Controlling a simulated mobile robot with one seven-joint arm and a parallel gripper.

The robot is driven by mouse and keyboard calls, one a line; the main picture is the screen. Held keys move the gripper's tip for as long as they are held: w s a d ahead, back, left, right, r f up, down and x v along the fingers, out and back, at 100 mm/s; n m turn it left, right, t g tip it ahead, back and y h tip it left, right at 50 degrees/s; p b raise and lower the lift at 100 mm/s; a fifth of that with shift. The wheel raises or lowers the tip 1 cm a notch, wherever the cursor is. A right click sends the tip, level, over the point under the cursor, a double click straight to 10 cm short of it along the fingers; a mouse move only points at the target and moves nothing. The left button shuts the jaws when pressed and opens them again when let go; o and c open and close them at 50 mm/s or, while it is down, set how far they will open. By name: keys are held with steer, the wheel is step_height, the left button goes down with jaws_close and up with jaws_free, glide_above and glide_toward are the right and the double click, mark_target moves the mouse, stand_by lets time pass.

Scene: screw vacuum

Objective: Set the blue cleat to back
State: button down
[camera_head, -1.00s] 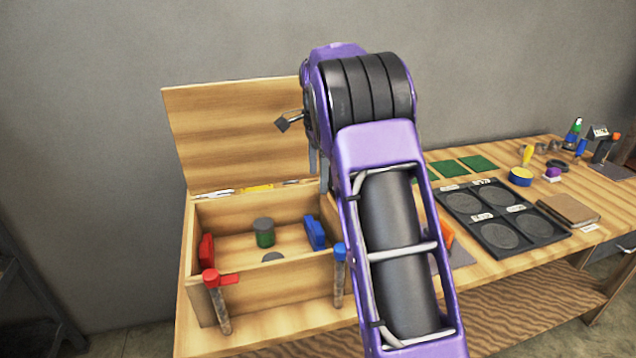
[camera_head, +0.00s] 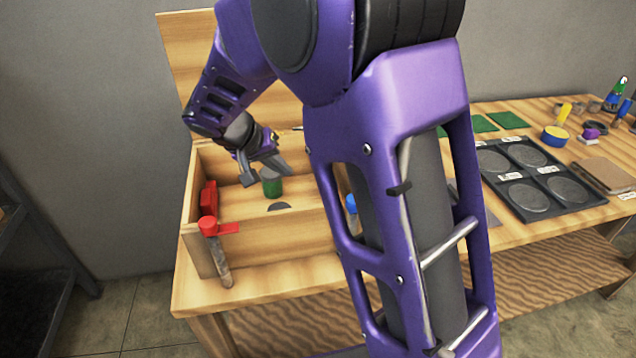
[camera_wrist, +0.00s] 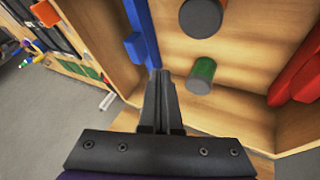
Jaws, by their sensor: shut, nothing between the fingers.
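The blue cleat (camera_wrist: 138,30) is on the box's side wall in the wrist view, just beyond my fingertips and slightly to the left. I cannot tell whether the fingers touch it. In the head view my arm hides the cleat inside the box; only a blue knob (camera_head: 351,203) at the box's front right shows. My gripper (camera_head: 284,168) is over the open wooden box (camera_head: 290,235) in the head view. In the wrist view my gripper (camera_wrist: 161,76) is shut and empty.
A green cylinder (camera_head: 272,186) with a grey top stands inside the box. A red cleat (camera_head: 208,198) is on the left wall, and a red clamp (camera_head: 210,226) is at the front left. The raised lid (camera_head: 185,60) is behind. A black tray (camera_head: 545,190) lies to the right.

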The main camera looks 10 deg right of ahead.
steer(key=shift+s+a+f+n, duration=0.1)
steer(key=shift+a+f+n, duration=0.1)
steer(key=shift+a+n, duration=0.15)
steer(key=shift+d+f, duration=0.1)
steer(key=shift+f, duration=0.1)
steer(key=x, duration=0.9)
steer(key=shift+w+d+f+b, duration=0.15)
steer(key=shift+w+f+b, duration=0.15)
steer(key=shift+b, duration=0.1)
steer(key=d, duration=0.2)
steer(key=shift+d+r, duration=0.25)
steer(key=shift+d, duration=0.7)
steer(key=d, duration=0.1)
steer(key=d+b, duration=0.1)
steer(key=shift+d+f, duration=0.2)
steer(key=shift+d, duration=0.2)
steer(key=shift+d+r, duration=0.2)
steer(key=shift+d, duration=0.3)
steer(key=shift+d+b, duration=0.1)
steer(key=shift+b, duration=0.2)
